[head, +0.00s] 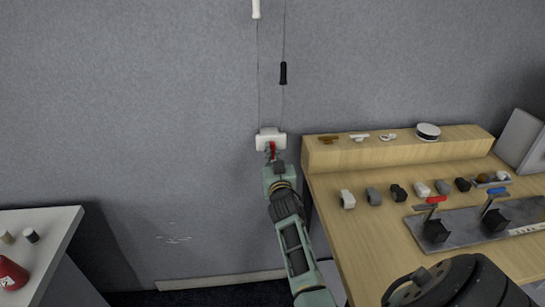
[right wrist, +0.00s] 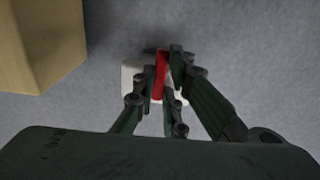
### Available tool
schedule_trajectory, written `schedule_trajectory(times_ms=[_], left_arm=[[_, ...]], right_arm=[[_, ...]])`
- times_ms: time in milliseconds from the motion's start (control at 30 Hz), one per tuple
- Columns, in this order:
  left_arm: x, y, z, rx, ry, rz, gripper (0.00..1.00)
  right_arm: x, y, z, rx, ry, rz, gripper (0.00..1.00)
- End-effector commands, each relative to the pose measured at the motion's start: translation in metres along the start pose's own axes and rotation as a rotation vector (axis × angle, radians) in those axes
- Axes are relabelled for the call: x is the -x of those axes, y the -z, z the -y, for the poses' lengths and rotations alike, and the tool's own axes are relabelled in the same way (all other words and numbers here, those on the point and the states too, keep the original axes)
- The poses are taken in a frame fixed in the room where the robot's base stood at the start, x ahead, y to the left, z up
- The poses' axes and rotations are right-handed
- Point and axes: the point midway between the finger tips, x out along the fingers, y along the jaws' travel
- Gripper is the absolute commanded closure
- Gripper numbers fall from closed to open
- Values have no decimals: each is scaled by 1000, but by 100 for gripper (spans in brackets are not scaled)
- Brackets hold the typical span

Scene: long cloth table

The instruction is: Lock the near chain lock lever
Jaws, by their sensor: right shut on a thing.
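The chain lock is a white box (head: 265,137) on the grey wall, with cords running up from it. Its red lever (head: 272,149) points downward at the front of the box. My right gripper (head: 273,157) reaches up to the lever. In the right wrist view the red lever (right wrist: 160,75) stands between the fingers of my right gripper (right wrist: 165,84), which are shut on it. The white box (right wrist: 130,84) shows behind the fingers and is partly hidden. My left gripper is not in view.
A wooden table (head: 350,250) with a raised shelf (head: 400,148) stands right of the lock; small knobs and two lever clamps sit on it. A white-topped cabinet (head: 50,225) stands at lower left. Two cord handles, white (head: 256,9) and black (head: 283,73), hang above the lock.

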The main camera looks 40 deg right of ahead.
Motion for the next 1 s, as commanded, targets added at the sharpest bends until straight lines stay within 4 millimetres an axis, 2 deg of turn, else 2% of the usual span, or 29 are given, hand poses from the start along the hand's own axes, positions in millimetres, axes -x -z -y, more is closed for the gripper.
schedule_trajectory(times_ms=[100, 133, 333, 733, 867, 1000], left_arm=[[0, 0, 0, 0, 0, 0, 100], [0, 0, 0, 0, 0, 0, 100], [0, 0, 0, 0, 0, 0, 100], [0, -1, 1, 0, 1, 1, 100], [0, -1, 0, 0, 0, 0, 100], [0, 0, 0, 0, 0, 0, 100]], right_arm=[[0, 0, 0, 5, -1, 1, 100], [0, 0, 0, 5, -1, 1, 88], [0, 0, 0, 3, 0, 0, 70], [6, -1, 0, 2, 0, 0, 70], [22, -2, 0, 1, 1, 1, 70], [49, -2, 1, 1, 1, 2, 70]])
